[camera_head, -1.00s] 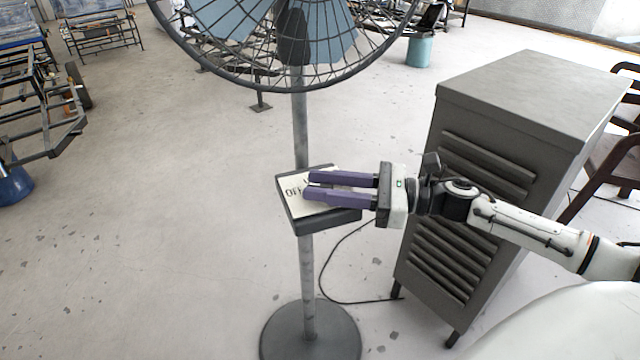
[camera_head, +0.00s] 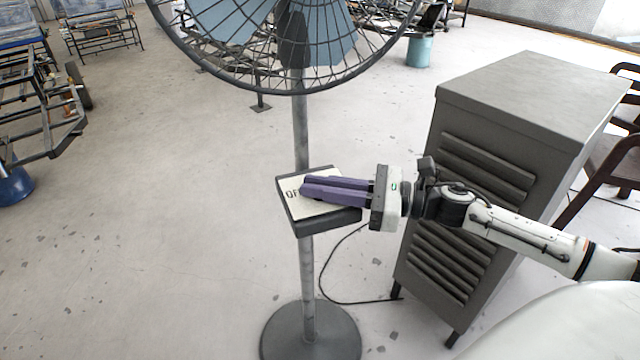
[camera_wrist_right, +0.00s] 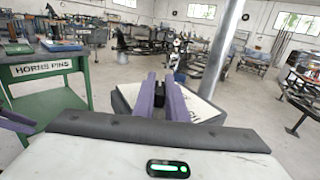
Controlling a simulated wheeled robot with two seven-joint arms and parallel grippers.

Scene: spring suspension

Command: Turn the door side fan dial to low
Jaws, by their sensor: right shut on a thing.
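The pedestal fan (camera_head: 301,130) stands in the middle of the head view, with a control box (camera_head: 318,224) on its pole. The box's pale face (camera_head: 291,186) shows part of the word OFF; the rest of the lettering is covered. My right gripper (camera_head: 304,189) lies over the box face with its purple fingers closed together. In the right wrist view the fingers (camera_wrist_right: 161,92) are shut on a dark dial (camera_wrist_right: 159,99) in front of the box's pale face (camera_wrist_right: 200,110). The dial's pointer setting is hidden.
A grey louvred cabinet (camera_head: 535,95) stands right of the fan, close to my right arm. A black cable (camera_head: 335,298) runs on the floor between them. Metal frames (camera_head: 40,115) stand at the left; the floor between is clear.

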